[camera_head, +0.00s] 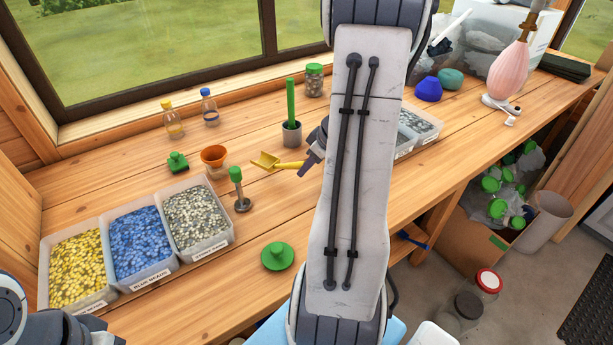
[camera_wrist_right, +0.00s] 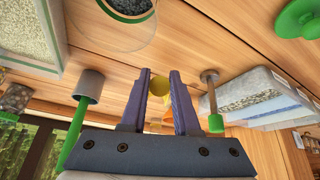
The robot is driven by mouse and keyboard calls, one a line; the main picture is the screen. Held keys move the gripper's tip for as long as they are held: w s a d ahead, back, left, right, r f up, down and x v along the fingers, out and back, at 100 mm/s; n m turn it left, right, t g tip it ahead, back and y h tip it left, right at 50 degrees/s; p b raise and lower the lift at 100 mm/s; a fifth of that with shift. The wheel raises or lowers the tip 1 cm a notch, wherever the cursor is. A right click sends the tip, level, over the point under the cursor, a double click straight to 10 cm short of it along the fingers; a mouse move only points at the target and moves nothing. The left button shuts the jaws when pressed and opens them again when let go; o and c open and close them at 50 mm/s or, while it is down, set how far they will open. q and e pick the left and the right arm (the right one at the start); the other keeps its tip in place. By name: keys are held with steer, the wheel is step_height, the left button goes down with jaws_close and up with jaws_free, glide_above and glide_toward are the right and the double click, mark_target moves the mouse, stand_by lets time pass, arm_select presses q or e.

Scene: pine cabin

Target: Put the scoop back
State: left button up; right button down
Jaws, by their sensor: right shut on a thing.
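My right gripper (camera_head: 310,160) reaches down over the middle of the bench, partly hidden behind my own arm. It is shut on the handle of a yellow scoop (camera_head: 268,161), whose bowl points left. The scoop is close above the bench; I cannot tell whether it touches. In the right wrist view the scoop (camera_wrist_right: 158,85) shows between the two purple fingers (camera_wrist_right: 160,104). Only part of my left arm shows at the lower left of the head view; its fingers are out of view.
Labelled trays of yellow (camera_head: 76,262), blue (camera_head: 143,240) and grey (camera_head: 197,216) pieces stand at left. A green-knobbed lid (camera_head: 278,256) lies near the front edge.

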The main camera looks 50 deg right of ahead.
steer(key=shift+f, duration=2.05)
steer(key=shift+f+b, duration=0.2)
steer(key=shift+b, duration=0.3)
steer(key=c, duration=0.6)
jaws_free()
steer(key=shift+r, duration=0.1)
steer(key=shift+c, duration=0.2)
